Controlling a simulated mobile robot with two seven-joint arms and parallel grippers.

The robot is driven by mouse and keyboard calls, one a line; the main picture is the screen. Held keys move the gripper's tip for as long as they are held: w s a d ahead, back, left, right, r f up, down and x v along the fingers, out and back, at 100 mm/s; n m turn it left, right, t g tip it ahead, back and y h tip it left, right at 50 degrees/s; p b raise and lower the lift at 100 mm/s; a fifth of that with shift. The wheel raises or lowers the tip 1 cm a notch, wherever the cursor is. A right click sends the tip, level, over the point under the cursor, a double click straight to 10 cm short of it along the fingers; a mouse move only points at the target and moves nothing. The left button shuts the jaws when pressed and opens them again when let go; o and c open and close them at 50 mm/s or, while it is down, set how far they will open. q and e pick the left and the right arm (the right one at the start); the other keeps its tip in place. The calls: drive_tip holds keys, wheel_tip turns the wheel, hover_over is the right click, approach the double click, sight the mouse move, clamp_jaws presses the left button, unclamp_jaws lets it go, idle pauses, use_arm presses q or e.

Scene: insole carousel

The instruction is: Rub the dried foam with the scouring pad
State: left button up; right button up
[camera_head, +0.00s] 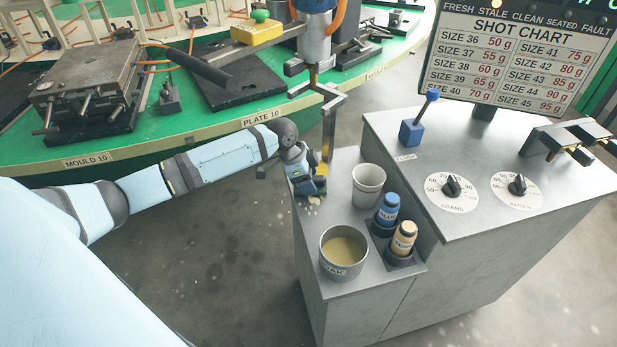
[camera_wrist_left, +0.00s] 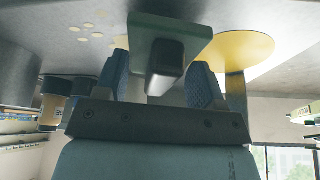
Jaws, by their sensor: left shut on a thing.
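My left gripper (camera_head: 308,182) is low over the far left corner of the grey console top. In the left wrist view its blue fingers (camera_wrist_left: 164,80) are shut on the dark grip of a green scouring pad (camera_wrist_left: 190,32). The pad is at or close above the surface; contact cannot be told. In the head view the gripper mostly hides it. Several cream spots (camera_wrist_left: 90,32), which look like the dried foam, lie beside the pad; they also show in the head view (camera_head: 313,201). My right gripper is out of view.
A white cup (camera_head: 368,184), blue bottle (camera_head: 387,209), cream bottle (camera_head: 403,238) and metal pot (camera_head: 344,252) stand near the gripper. The green carousel (camera_head: 215,135) is at the back. Dials and a lever are right.

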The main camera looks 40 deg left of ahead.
use_arm(q)
drive_tip(key=shift+f, duration=0.45)
drive_tip(key=shift+s+d+r, duration=0.1)
